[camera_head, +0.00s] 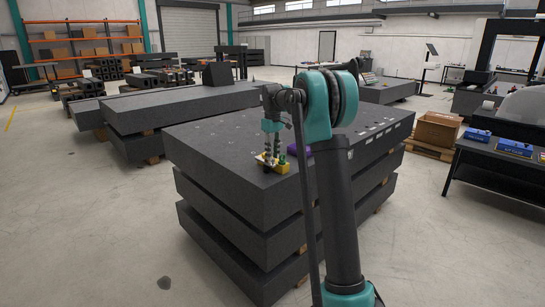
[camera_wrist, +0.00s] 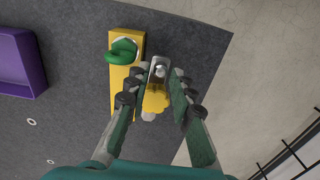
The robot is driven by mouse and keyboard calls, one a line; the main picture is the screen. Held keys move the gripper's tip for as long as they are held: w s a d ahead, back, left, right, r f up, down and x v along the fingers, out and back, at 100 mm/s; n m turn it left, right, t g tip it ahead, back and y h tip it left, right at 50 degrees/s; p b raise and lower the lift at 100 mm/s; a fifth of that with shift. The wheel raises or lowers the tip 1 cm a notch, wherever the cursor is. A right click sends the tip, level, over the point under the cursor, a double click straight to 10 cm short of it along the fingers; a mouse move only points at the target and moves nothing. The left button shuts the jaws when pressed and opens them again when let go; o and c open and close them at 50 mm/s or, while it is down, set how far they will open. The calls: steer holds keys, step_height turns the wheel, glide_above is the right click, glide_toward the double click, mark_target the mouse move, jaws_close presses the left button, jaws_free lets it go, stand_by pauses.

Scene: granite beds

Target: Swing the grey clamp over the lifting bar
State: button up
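The yellow lifting bar (camera_wrist: 118,77) lies on the dark granite slab, with a green ring bolt (camera_wrist: 122,50) at its upper end in the wrist view. The grey clamp (camera_wrist: 158,68) has a bolt in its upper end and a yellow knob (camera_wrist: 155,98) below. In that view it lies just right of the bar, not across it. My gripper (camera_wrist: 160,84) has one finger on each side of the clamp and knob; contact is unclear. In the head view my gripper (camera_head: 270,158) points down at the slab's near corner, by the yellow bar (camera_head: 281,168), partly hiding it.
A purple tray (camera_wrist: 22,62) lies on the slab left of the bar. The slab's edge runs close right of my gripper. The granite stack (camera_head: 235,205) stands on wooden blocks. A cardboard box (camera_head: 437,129) and a dark table (camera_head: 500,155) stand at right.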

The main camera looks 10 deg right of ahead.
steer(key=shift+f, duration=0.55)
jaws_close()
